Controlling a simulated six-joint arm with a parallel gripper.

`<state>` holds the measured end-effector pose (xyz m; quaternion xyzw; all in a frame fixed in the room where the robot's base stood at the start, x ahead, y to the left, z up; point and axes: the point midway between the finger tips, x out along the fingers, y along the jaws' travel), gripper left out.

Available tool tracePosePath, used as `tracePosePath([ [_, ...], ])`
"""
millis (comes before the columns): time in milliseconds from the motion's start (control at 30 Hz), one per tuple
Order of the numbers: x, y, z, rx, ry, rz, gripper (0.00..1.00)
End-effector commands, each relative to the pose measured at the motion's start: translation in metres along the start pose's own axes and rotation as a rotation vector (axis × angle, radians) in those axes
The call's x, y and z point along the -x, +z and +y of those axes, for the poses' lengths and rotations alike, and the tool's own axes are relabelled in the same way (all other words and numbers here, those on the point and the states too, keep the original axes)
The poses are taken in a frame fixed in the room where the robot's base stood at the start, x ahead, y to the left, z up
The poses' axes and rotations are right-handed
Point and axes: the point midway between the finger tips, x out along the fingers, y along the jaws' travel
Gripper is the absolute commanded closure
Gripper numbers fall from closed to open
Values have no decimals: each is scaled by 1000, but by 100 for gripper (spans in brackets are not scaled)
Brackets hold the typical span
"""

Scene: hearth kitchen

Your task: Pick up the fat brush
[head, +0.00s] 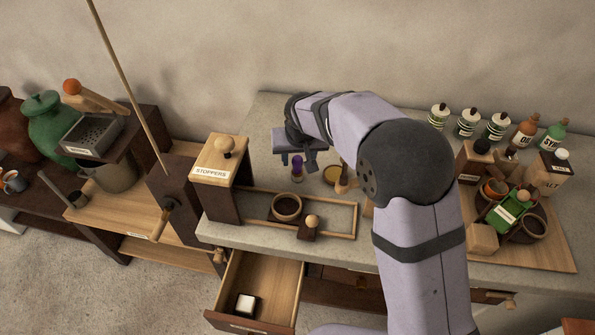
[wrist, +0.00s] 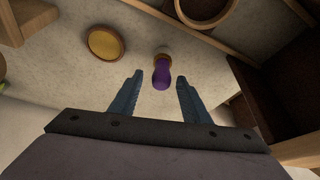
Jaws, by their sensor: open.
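A short, stubby purple piece with a pale end, which looks like the fat brush (head: 297,174), stands on the grey counter below my gripper (head: 298,160). In the wrist view the purple piece (wrist: 162,74) shows between and just beyond the two blue fingertips of my gripper (wrist: 159,80). The fingers are open, with a gap on both sides of it. I cannot tell how far above the counter the fingertips are.
A yellow round dish (head: 331,175) lies close to the right. A wooden frame tray (head: 347,235) with a round bowl (head: 287,207) lies in front. The stoppers box (head: 217,160) stands left. An open drawer (head: 285,297) juts out below. Bottles and jars crowd the right.

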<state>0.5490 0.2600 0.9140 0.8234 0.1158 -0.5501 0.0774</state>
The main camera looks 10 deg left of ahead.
Motion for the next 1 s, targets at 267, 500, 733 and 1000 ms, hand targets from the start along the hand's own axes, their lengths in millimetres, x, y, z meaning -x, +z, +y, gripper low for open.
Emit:
tracePosePath([
  [267,-22,-1,-1,0,1,-3,57],
  [500,-46,0,-1,0,0,-1,57],
  [733,-51,0,-2,0,0,1,57],
  [1000,-51,0,-2,0,0,0,95],
])
